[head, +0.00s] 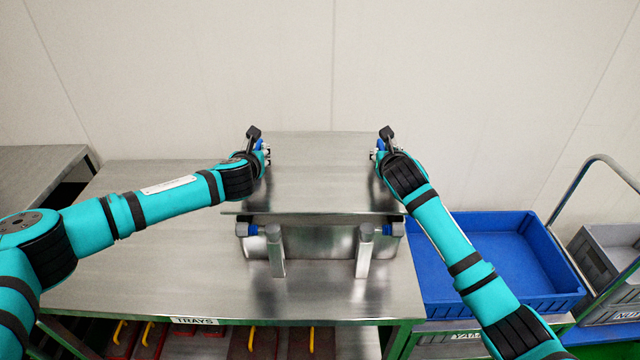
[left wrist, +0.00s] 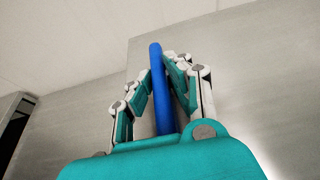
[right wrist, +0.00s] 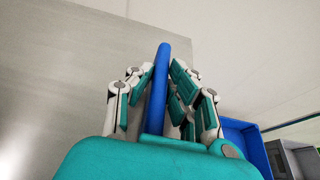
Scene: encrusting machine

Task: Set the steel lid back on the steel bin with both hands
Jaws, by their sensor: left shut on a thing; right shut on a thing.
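The steel lid (head: 325,172) is a flat sheet above the steel bin (head: 318,243) and covers its top from view. A dark gap shows below the lid's front edge, and I cannot tell whether any part touches the rim. My left gripper (head: 264,154) is shut on a blue handle at the lid's left side; this handle (left wrist: 157,85) stands between the fingers in the left wrist view. My right gripper (head: 376,154) is shut on the matching blue handle at the right side, seen in the right wrist view (right wrist: 160,80). The bin's front wall is visible.
The bin stands on a steel table (head: 160,250). Two short steel posts (head: 276,252) (head: 364,254) with blue-collared dark knobs stand at the bin's front. A blue tub (head: 490,300) and a grey crate (head: 600,255) are at the right. A wall is behind.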

